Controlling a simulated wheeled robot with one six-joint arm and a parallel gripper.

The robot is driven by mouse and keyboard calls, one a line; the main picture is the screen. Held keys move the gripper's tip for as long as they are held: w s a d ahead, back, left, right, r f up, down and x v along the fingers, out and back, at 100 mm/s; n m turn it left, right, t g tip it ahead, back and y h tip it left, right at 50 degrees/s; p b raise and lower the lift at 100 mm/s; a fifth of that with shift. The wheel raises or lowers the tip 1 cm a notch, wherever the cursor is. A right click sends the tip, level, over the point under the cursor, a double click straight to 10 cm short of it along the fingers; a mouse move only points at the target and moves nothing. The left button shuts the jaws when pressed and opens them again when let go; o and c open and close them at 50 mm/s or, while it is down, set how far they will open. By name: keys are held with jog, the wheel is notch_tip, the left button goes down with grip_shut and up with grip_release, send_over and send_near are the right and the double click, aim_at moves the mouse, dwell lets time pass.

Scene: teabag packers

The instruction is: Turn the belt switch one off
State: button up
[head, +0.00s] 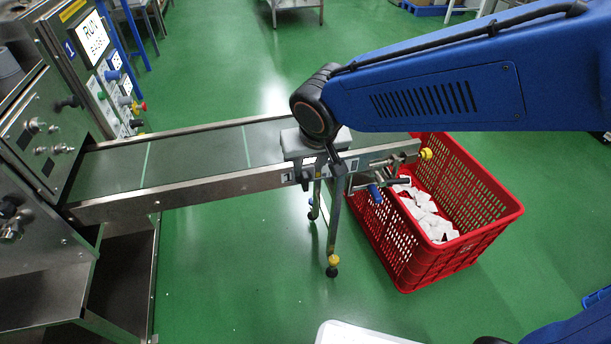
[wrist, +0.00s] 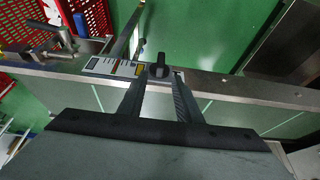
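The belt switch is a dark knob (wrist: 158,68) on the conveyor's side rail, beside a scale plate (wrist: 113,67) with white and yellow marks. In the wrist view my gripper (wrist: 161,78) is open, with its two dark fingers on either side of the knob. Some space seems to show between the fingers and the knob; contact is hard to judge. In the head view my gripper (head: 320,172) points down at the near rail close to the belt's right end. The knob is hard to make out there, behind the fingers.
The conveyor's green belt (head: 195,157) runs left to a steel machine with a control panel (head: 108,75). A red crate (head: 467,222) with white teabags (head: 430,215) stands under the belt's right end. Open green floor lies in front of the conveyor.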

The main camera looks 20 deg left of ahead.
aim_at(305, 176)
jog(key=shift+x, duration=3.55)
grip_shut()
